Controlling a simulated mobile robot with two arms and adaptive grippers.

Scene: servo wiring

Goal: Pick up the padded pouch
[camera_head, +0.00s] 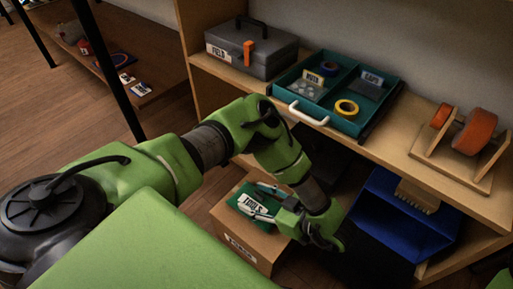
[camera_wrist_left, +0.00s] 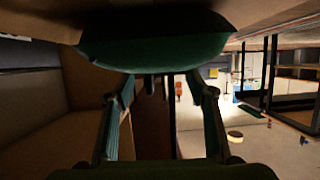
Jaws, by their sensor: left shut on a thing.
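The padded pouch (camera_head: 246,190) is dark green with a white label reading TOOLS. In the head view it is at the open top of a cardboard box (camera_head: 247,250). My left gripper (camera_head: 259,203) is shut on the pouch, with one finger on each side of the label. In the left wrist view the pouch (camera_wrist_left: 155,48) is a rounded green shape across the fingertips of the left gripper (camera_wrist_left: 160,85). Its underside and far side are hidden. I cannot tell whether it touches the box. My right gripper is not in view.
A wooden shelf above carries a grey toolbox (camera_head: 252,52), a teal divided tray (camera_head: 318,108) with tape rolls, and a stand with orange rollers (camera_head: 474,132). A blue bin (camera_head: 400,215) with a brush is to the right of the box. The shelf edge is close above my left arm.

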